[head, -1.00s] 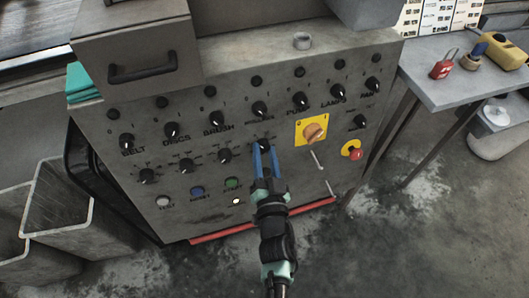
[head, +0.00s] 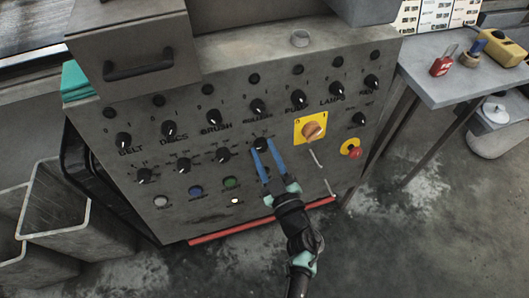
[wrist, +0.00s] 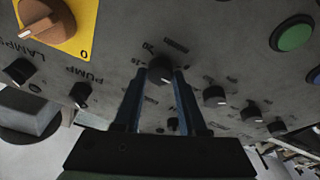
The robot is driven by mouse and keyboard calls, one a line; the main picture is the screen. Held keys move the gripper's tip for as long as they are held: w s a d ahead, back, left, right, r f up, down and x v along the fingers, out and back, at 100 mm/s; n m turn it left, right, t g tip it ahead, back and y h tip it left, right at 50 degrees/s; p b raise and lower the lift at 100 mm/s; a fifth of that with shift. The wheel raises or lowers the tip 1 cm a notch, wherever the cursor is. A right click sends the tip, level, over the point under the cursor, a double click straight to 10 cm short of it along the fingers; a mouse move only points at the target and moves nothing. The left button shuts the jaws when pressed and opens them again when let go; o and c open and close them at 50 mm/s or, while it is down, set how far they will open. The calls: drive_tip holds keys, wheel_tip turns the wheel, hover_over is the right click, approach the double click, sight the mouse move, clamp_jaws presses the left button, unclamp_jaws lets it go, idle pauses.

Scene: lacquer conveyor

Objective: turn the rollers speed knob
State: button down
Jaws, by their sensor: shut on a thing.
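The rollers speed knob is the black round knob (head: 261,144) with a small number scale, in the lower row of the grey control panel, below the upper knob labelled ROLLERS (head: 257,106). In the wrist view the knob (wrist: 161,70) sits between the tips of my two blue fingers, with "15" and "20" printed beside it. My gripper (head: 265,147) is shut on this knob, one finger on each side. The fingers partly hide the knob's sides.
An orange rotary switch on a yellow plate (head: 310,129) is just right of the knob, with a red emergency button (head: 351,149) lower right. Green (head: 230,183) and blue (head: 196,191) buttons lie below left. Other black knobs surround it closely.

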drive_tip(key=n, duration=0.2)
drive_tip(key=n+g+y, duration=0.1)
drive_tip(key=n, duration=0.1)
drive_tip(key=shift+d+n, duration=0.2)
drive_tip(key=shift+n, duration=0.1)
drive_tip(key=shift+n+g+y, duration=0.6)
drive_tip(key=shift+n, duration=1.5)
drive_tip(key=shift+c, duration=2.4)
unclamp_jaws()
drive_tip(key=p+v, duration=0.2)
drive_tip(key=v, duration=1.1)
drive_tip(key=shift+w+r, duration=0.15)
